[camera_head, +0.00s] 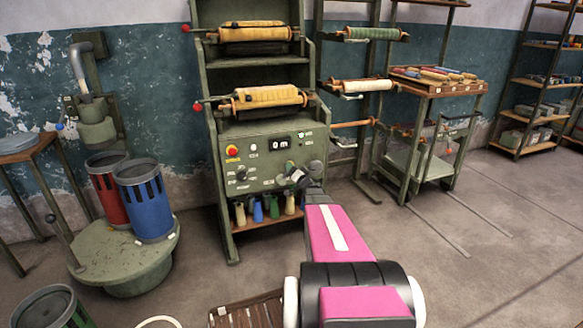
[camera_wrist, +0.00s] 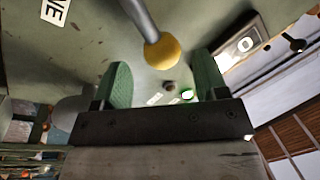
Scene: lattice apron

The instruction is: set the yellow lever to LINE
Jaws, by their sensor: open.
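The yellow lever (camera_wrist: 162,53) shows in the wrist view as a grey rod ending in a yellow ball. The rod runs up and left out of the frame. A white label (camera_wrist: 55,11) at the upper left shows the letters "NE", partly cut off. My gripper (camera_wrist: 162,82) is open, its two green fingers apart. The yellow ball is just beyond the fingertips, roughly in line with the gap, and is not gripped. In the head view my gripper (camera_head: 297,176) is at the right part of the green control panel (camera_head: 262,178); I cannot make out the lever there.
Several coloured spools (camera_head: 257,210) stand on a shelf below. Red and blue bins (camera_head: 147,203) stand on a round platform at left. Open floor lies to the right.

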